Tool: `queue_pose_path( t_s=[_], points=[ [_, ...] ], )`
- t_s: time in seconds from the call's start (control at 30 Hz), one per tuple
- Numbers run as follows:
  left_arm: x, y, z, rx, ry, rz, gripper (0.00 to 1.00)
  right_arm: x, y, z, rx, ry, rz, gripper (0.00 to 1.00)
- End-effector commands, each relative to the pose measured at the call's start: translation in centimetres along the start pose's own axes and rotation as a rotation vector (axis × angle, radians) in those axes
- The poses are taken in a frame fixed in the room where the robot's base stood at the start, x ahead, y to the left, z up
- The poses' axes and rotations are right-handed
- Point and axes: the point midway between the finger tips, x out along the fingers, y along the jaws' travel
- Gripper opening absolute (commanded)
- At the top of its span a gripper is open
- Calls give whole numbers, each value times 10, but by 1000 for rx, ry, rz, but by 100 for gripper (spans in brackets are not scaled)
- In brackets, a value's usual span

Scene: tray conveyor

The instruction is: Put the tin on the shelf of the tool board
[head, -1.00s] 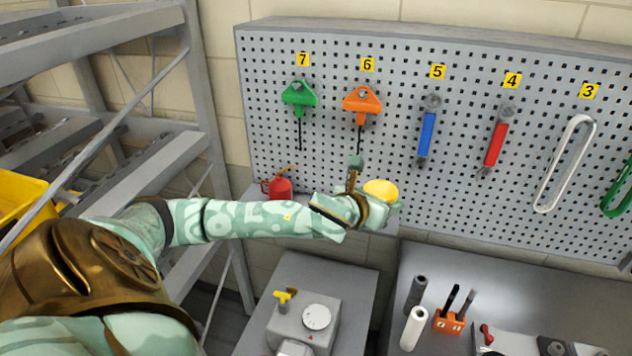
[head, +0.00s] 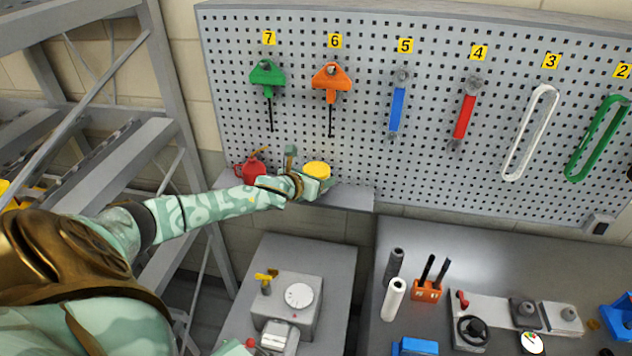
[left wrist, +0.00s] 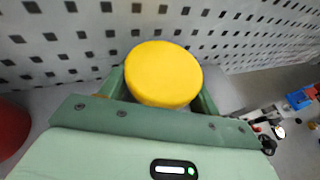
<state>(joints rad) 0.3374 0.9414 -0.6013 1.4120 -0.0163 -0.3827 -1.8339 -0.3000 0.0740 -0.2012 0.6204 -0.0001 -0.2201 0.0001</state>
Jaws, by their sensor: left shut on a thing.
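The tin shows its round yellow lid (head: 317,169) in the head view, close in front of the lower part of the tool board (head: 420,150). My left gripper (head: 312,182) is shut on the tin. In the left wrist view the yellow lid (left wrist: 163,74) sits between the green fingers, with the perforated board just behind it. The shelf (head: 350,198) of the tool board is a grey ledge below the tin. Whether the tin's base touches the shelf is hidden by my gripper.
A red oil can (head: 251,167) stands on the shelf left of my gripper. The shelf is bare on the right. A grey cabinet (head: 245,285) and a workbench (head: 480,255) are below.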

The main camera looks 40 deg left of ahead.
Motion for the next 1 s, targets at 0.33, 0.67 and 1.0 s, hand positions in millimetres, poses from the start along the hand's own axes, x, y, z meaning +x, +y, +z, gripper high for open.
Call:
queue_pose_path(
  t_s=[0.33,0.67,1.0],
  points=[
    [5,0,-12,1,-2,1,31,0,4,1,-2,-1,6,55],
    [6,0,-15,1,-1,1,84,1,6,2,-2,-2,8,55],
    [-8,1,-14,2,2,1,84,-1,6,2,-1,-2,8,55]
  ],
)
